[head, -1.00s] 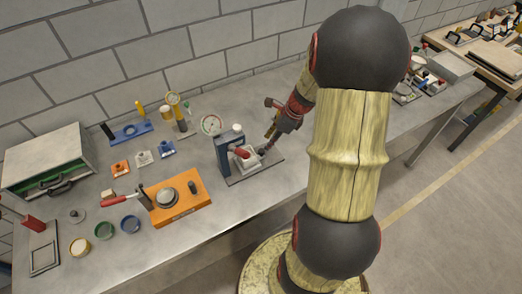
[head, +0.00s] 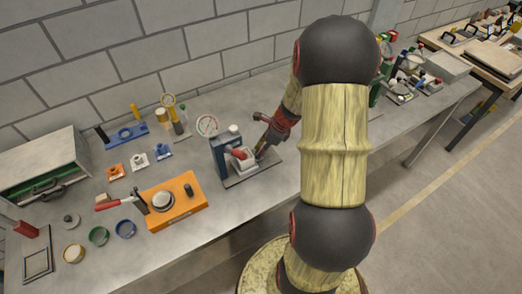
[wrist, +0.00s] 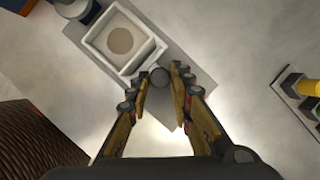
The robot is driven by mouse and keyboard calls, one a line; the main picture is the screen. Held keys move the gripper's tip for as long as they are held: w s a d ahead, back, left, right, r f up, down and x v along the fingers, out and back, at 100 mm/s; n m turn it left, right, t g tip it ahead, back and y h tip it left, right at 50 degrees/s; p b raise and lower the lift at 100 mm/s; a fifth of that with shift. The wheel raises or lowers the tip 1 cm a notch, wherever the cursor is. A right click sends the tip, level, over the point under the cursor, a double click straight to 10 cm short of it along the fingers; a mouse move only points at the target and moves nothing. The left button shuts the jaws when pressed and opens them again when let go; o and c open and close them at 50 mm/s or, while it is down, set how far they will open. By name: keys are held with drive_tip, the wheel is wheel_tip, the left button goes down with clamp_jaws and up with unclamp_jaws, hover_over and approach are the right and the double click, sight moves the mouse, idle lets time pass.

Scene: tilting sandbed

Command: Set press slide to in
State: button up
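The press (head: 222,158) has a dark blue upright frame and stands on a grey base plate on the bench. Its slide is a pale square tray (head: 243,163) at the front of the frame. In the wrist view the slide (wrist: 104,50) has a round recess, and a round grey knob (wrist: 159,77) sits at its near corner. My gripper (wrist: 160,74) has its fingertips close on both sides of this knob and appears shut on it. In the head view my gripper (head: 258,155) is at the right end of the slide.
Small coloured blocks and a grey cabinet (head: 42,165) lie further left. Bare bench lies in front of the press.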

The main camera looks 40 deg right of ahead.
sight(251, 155)
clamp_jaws()
idle(0.3)
drive_tip(key=a, duration=0.1)
drive_tip(key=w+a+p, duration=0.1)
drive_tip(key=a, duration=0.1)
drive_tip(key=shift+a+r, duration=0.1)
drive_tip(key=shift+a, duration=0.2)
drive_tip(key=shift+o, duration=0.7)
unclamp_jaws()
drive_tip(key=shift+o, duration=0.5)
drive_tip(key=shift+a, duration=0.15)
